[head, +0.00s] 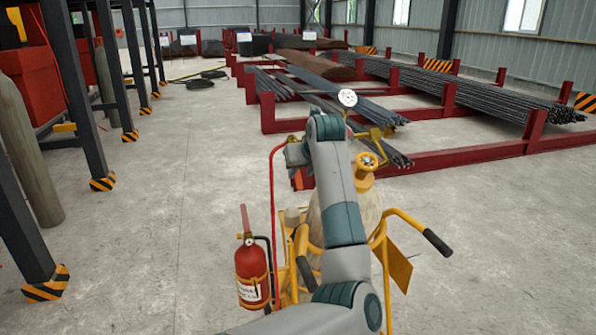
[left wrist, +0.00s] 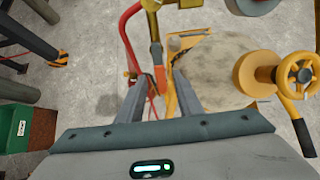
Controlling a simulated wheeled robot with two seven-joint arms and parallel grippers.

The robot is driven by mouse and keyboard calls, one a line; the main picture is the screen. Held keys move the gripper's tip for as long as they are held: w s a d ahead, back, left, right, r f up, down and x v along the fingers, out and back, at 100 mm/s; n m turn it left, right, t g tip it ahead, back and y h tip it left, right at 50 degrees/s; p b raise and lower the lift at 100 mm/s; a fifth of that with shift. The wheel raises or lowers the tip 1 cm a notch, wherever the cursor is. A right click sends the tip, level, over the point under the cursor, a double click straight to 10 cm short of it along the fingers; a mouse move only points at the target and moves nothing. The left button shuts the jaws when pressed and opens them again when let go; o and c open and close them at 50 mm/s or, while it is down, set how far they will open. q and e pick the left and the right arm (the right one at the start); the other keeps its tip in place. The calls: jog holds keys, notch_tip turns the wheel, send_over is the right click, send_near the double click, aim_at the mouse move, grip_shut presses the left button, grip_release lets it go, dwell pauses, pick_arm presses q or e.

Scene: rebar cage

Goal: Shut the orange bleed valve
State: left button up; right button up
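In the head view my left forearm hides most of the gripper. My right gripper is out of view.
A pressure gauge (head: 347,97) stands above the cart. A red hose (head: 272,190) and a red fire extinguisher (head: 252,272) are on its left. A yellow handle (head: 405,222) with a black grip juts out right. Rebar racks (head: 450,158) stand behind; open floor lies either side.

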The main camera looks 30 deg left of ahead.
aim_at(298, 176)
pick_arm(q)
jog(key=shift+p+x, duration=0.8)
jog(key=shift+x, duration=1.8)
grip_shut()
